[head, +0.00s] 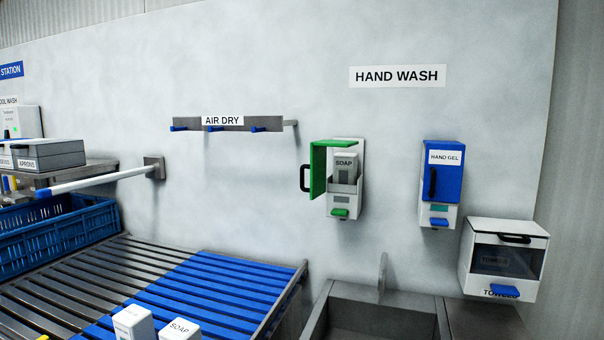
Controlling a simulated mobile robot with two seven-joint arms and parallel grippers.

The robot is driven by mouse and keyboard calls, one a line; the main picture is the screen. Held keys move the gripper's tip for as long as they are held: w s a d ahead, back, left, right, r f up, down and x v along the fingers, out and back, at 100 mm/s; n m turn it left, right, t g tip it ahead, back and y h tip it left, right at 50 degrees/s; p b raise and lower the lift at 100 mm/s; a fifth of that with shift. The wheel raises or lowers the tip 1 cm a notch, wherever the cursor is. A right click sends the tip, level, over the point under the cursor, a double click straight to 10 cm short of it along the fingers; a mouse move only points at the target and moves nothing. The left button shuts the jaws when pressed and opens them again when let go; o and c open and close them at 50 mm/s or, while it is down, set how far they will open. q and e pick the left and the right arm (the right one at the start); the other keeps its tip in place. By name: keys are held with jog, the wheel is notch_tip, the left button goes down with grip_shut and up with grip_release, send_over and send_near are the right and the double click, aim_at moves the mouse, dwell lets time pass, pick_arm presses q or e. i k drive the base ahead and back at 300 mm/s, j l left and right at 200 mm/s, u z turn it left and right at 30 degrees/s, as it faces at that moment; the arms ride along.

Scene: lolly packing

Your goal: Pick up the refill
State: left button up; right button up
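Two white boxes stand on the blue slats at the bottom edge, cut off by the frame. The right box (180,330) reads SOAP. The left box (133,322) has small print that I cannot read. On the wall, the soap dispenser (358,206) has its green cover (319,170) swung open to the left. A white pack (346,166) marked SOAP sits inside it. I cannot tell which of these the task calls the refill. Neither of my grippers is in view.
A slatted rack (80,277) with a blue section (215,290) fills the lower left, beside a blue crate (60,240). A steel sink (375,293) lies below the dispensers. A closed hand gel dispenser (442,175) and a towel box (505,232) are at right.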

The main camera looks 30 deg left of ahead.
aim_at(345, 165)
jog(key=k+j+z, duration=0.1)
jog(key=j, duration=0.3)
jog(key=k+j+z, duration=0.1)
jog(key=k+j, duration=0.3)
jog(key=j, duration=0.2)
jog(key=k+j+z, duration=0.1)
jog(key=j, duration=0.25)
jog(key=k+j, duration=0.1)
jog(key=j, duration=0.2)
jog(key=j+z, duration=0.1)
jog(key=j, duration=0.35)
jog(key=k+j+z, duration=0.1)
jog(key=j, duration=0.35)
jog(key=j+z, duration=0.1)
jog(key=j, duration=1.05)
jog(key=i+l+u, duration=0.1)
jog(key=l, duration=0.25)
jog(key=i+l+u, duration=0.15)
jog(key=l, duration=0.15)
jog(key=i+l+u, duration=0.1)
jog(key=l, duration=0.25)
jog(key=i+l+u, duration=0.1)
jog(key=l, duration=0.25)
